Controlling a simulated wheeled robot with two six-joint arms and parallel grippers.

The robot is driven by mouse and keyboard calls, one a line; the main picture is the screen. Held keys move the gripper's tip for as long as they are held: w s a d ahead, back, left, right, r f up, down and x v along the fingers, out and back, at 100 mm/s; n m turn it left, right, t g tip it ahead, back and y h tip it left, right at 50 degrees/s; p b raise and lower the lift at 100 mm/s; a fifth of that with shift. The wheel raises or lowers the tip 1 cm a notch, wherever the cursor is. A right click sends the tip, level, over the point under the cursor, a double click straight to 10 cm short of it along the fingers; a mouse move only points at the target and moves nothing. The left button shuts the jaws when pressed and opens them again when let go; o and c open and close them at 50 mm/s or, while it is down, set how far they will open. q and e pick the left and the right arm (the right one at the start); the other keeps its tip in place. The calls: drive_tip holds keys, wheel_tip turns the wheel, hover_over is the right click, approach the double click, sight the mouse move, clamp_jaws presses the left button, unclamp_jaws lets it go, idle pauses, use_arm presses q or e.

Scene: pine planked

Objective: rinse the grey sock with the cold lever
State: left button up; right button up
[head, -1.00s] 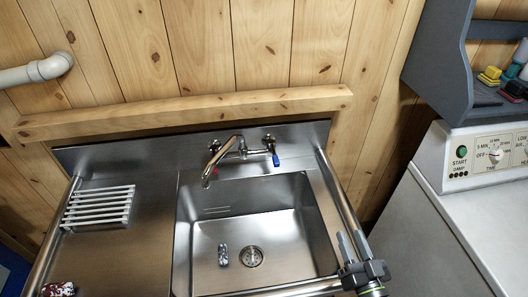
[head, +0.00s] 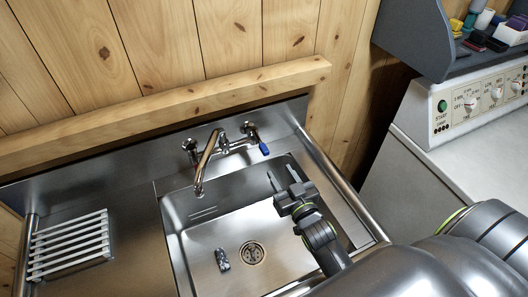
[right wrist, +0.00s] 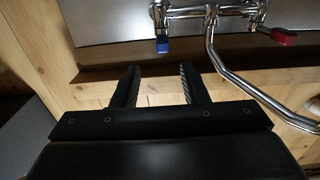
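The grey sock (head: 222,259), a small mottled grey bundle, lies on the floor of the steel sink (head: 181,258), left of the drain. The tap's spout (head: 204,168) curves over the sink's back edge, with no water visible. The cold lever (head: 264,149), with a blue tip, is at the tap's right end. In the right wrist view the blue lever (right wrist: 163,45) is at upper left and the red lever (right wrist: 284,37) at upper right. My right gripper (head: 281,176) is open and empty above the sink's right side, in front of and below the blue lever, apart from it. My left gripper is out of view.
A white slatted rack (head: 70,245) sits on the left drainboard. A wooden rail (head: 170,115) runs along the wall behind. A white machine with dials (head: 470,103) and a grey shelf (head: 415,45) stand at right. The sink's left half is clear above the sock.

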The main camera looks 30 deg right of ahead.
sight(267, 154)
drive_tip(key=w, duration=0.2)
drive_tip(key=w+b, duration=0.1)
drive_tip(key=w, duration=0.1)
drive_tip(key=shift+a+f, duration=0.15)
drive_tip(key=shift+a, duration=0.05)
drive_tip(key=w, duration=0.3)
drive_tip(key=shift+d+b, duration=0.15)
drive_tip(key=shift+b, duration=0.2)
drive_tip(key=w, duration=0.3)
drive_tip(key=shift+w+d, duration=0.2)
drive_tip(key=shift+w, duration=0.4)
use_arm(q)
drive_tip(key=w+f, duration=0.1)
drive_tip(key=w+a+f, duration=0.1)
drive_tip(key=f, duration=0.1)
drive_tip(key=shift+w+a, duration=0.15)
use_arm(e)
drive_tip(key=shift+w, duration=0.2)
drive_tip(key=shift+c, duration=0.3)
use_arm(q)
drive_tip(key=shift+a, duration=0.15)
use_arm(e)
clamp_jaws()
